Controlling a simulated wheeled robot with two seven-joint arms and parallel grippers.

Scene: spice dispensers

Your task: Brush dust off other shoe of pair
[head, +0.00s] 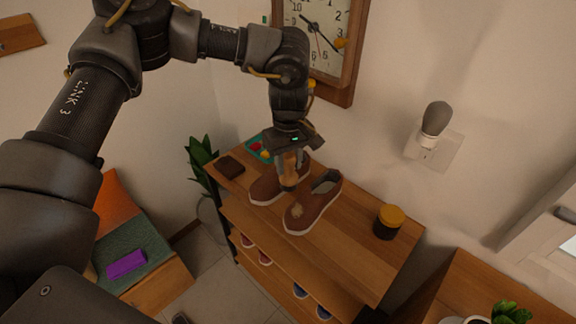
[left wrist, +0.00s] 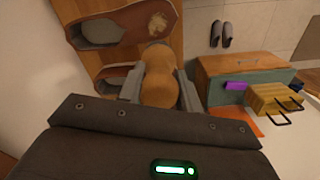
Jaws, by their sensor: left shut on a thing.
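Two brown shoes stand side by side on the wooden shelf top (head: 350,245). The right shoe (head: 325,196) has a pale dusty patch (head: 297,212) on its toe; it also shows at the top of the left wrist view (left wrist: 120,27), patch included. The left shoe (head: 264,188) is partly hidden by my left gripper (head: 289,168). That gripper is shut on a brush with a rounded wooden handle (left wrist: 160,78). The brush points down over the left shoe, beside the dusty one. I cannot tell whether its bristles touch the left shoe. My right gripper is not in view.
A yellow-lidded dark jar (head: 388,222) stands right of the shoes. A brown wallet-like item (head: 230,166) and a green tray (head: 258,148) lie at the left end. A clock (head: 318,35) and lamp (head: 435,120) are on the wall. More shoes sit on the lower shelf.

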